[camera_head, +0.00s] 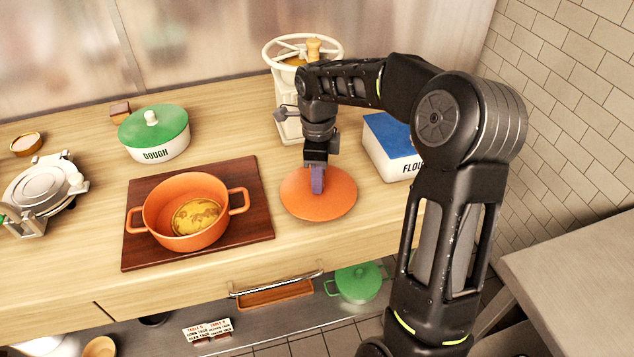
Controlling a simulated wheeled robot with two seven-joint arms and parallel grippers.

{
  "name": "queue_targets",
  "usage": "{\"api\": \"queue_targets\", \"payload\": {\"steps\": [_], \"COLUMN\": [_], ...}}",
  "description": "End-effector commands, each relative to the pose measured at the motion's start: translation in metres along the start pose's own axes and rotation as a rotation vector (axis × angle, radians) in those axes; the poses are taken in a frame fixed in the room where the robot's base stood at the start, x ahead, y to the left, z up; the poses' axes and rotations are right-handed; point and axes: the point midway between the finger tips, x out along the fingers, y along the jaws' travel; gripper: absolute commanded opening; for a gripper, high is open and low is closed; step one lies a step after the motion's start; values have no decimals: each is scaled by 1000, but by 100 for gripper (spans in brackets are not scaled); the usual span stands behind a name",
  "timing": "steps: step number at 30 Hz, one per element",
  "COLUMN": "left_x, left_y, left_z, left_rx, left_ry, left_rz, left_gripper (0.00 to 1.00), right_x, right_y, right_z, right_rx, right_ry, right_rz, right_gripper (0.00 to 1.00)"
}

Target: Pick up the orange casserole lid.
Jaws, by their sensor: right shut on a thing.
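The orange casserole lid (335,200) is a round, shallow disc at the right part of the wooden counter. My right gripper (317,188) points straight down over its middle and is shut on it. The lid's knob is hidden by the fingers. I cannot tell whether the lid touches the counter. The orange casserole pot (187,238) stands open to the left of the lid, with something yellow-brown inside. My left gripper is not in view.
The pot stands on a dark wooden board (258,220). A white grinder with a wheel (287,97) stands behind my right gripper. A blue-lidded flour box (385,155) is right of the lid. A green-lidded dough pot (154,137) and a metal press (42,190) are left.

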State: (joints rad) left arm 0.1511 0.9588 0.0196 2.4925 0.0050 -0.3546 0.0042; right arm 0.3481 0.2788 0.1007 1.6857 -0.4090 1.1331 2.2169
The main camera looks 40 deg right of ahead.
Motion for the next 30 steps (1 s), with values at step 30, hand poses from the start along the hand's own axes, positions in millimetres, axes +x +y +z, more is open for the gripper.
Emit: {"api": "queue_targets", "payload": {"steps": [30], "left_x": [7], "left_y": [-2], "left_z": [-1], "left_rx": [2], "left_ry": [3], "left_rz": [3], "left_gripper": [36], "right_x": [-84], "right_y": [-1], "right_z": [2], "right_rx": [-1], "right_ry": [-7], "right_rz": [-9], "right_gripper": [0]}}
